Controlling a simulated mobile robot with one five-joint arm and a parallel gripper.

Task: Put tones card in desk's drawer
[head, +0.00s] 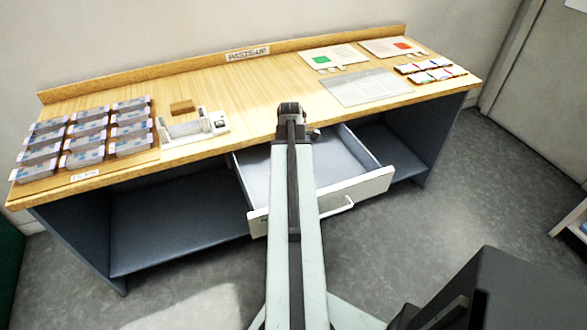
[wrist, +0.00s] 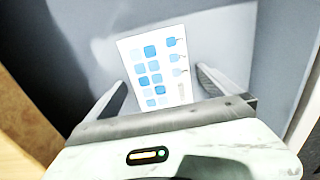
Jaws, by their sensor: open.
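The tones card, a white card with rows of blue squares (wrist: 148,52), lies on a grey surface that looks like the drawer floor in the wrist view. My gripper (wrist: 161,74) is open, with one finger at each side of the card's lower part. Whether the fingers touch the card cannot be told. The desk's drawer (head: 362,190) is pulled open in the head view, with a white front and a handle. My arm reaches over it and hides part of its inside. The card does not show in the head view.
The desk top (head: 240,90) holds several grey stacks (head: 90,135) at left, a white device (head: 193,128) and a brown block (head: 181,107). At right are a grey sheet (head: 362,88), two pictured cards and small coloured pieces (head: 432,72). Open shelf space lies under the desk.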

